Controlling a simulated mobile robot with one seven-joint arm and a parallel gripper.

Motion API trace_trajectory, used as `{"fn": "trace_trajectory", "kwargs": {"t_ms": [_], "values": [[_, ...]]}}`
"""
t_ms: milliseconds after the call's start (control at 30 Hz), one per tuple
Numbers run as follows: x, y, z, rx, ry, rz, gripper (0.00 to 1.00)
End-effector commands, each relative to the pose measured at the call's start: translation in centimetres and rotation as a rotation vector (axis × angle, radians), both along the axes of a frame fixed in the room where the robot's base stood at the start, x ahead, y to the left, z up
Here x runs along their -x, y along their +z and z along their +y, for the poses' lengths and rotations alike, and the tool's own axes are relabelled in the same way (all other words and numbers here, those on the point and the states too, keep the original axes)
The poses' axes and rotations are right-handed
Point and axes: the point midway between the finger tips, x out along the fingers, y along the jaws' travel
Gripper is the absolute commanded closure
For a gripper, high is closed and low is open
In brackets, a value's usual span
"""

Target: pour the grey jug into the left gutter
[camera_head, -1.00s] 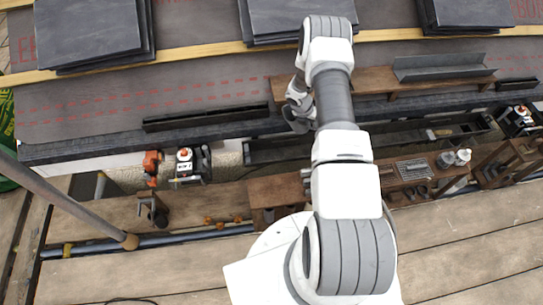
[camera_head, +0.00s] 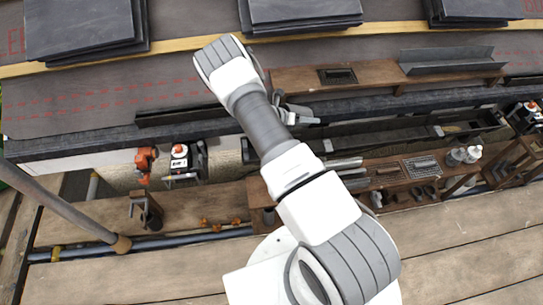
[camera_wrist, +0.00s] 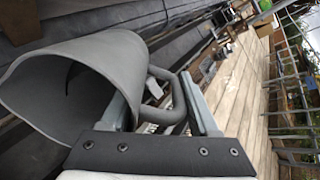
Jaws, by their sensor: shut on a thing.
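The grey jug (camera_wrist: 112,65) fills the left of the wrist view, its wide mouth facing left and towards the camera. Its looped handle lies between the fingers of my gripper (camera_wrist: 162,100), which is shut on it. I cannot see any contents in the jug. In the head view my gripper (camera_head: 298,115) is by the eave, partly behind my arm, and the jug is mostly hidden. A dark channel (camera_head: 190,115) lies along the eave at left, and a longer dark trough (camera_head: 385,135) runs below the eave to the right. I cannot tell which is the left gutter.
A wooden shelf (camera_head: 375,78) on the roof carries a dark tray (camera_head: 338,76) and a grey angled trough (camera_head: 450,60). Slate stacks (camera_head: 85,28) lie higher up. Orange and white tools (camera_head: 182,165) stand below the left eave. A wooden bench (camera_head: 400,172) holds small items.

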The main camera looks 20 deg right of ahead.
Motion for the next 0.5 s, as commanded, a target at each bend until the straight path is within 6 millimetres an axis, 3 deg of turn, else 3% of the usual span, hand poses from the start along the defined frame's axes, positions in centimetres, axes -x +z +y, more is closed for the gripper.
{"fn": "trace_trajectory", "kwargs": {"t_ms": [500], "values": [[-0.02, -0.20, 0.36, 0.108, 0.000, -0.009, 1.00]]}}
